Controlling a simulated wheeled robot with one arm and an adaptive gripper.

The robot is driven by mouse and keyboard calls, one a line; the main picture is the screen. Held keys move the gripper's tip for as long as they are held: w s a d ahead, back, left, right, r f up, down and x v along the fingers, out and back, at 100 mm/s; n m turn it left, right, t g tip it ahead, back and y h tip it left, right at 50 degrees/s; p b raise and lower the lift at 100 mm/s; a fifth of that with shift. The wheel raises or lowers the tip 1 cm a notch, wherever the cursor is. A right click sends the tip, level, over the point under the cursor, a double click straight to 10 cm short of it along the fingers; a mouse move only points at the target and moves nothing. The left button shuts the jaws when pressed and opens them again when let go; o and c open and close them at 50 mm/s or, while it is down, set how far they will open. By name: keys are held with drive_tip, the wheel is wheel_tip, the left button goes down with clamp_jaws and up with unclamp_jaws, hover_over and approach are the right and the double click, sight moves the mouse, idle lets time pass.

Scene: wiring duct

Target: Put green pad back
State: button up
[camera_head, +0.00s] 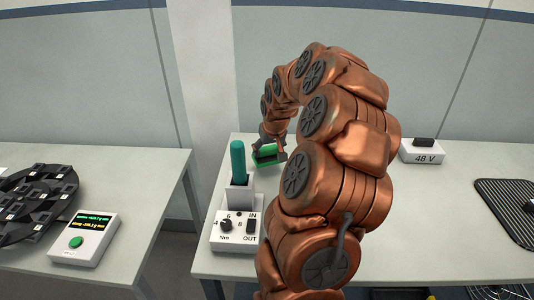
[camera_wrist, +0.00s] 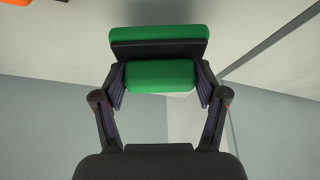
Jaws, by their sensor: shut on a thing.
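The green pad (camera_wrist: 160,77) has a dark plate across it and a wider green strip beyond that plate. My gripper (camera_wrist: 161,90) is shut on its near green part, one finger at each side. In the head view the pad (camera_head: 266,155) is at the back left of the right-hand table, behind the teal-handled tool. My gripper (camera_head: 270,143) is above and around it there, partly hidden by my arm. I cannot tell whether the pad touches the table.
A teal-handled tool (camera_head: 238,160) stands upright in a grey holder on a white Nm box (camera_head: 235,236). A 48 V box (camera_head: 422,152) and a black mat (camera_head: 507,208) are at right. A left table holds a black carousel (camera_head: 35,204) and a display box (camera_head: 85,238).

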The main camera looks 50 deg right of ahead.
sight(267, 156)
drive_tip(key=shift+w+d+f, duration=0.1)
drive_tip(key=shift+w+d, duration=0.4)
drive_tip(key=shift+w, duration=0.2)
drive_tip(key=shift+f+p, duration=0.8)
drive_tip(key=shift+f, duration=0.9)
drive_tip(key=shift+f, duration=0.1)
drive_tip(key=shift+f, duration=0.15)
drive_tip(key=o, duration=1.2)
drive_tip(key=shift+o, duration=0.2)
drive_tip(key=shift+r, duration=0.2)
drive_tip(key=b+v, duration=0.2)
drive_tip(key=v, duration=1)
drive_tip(key=shift+b, duration=0.3)
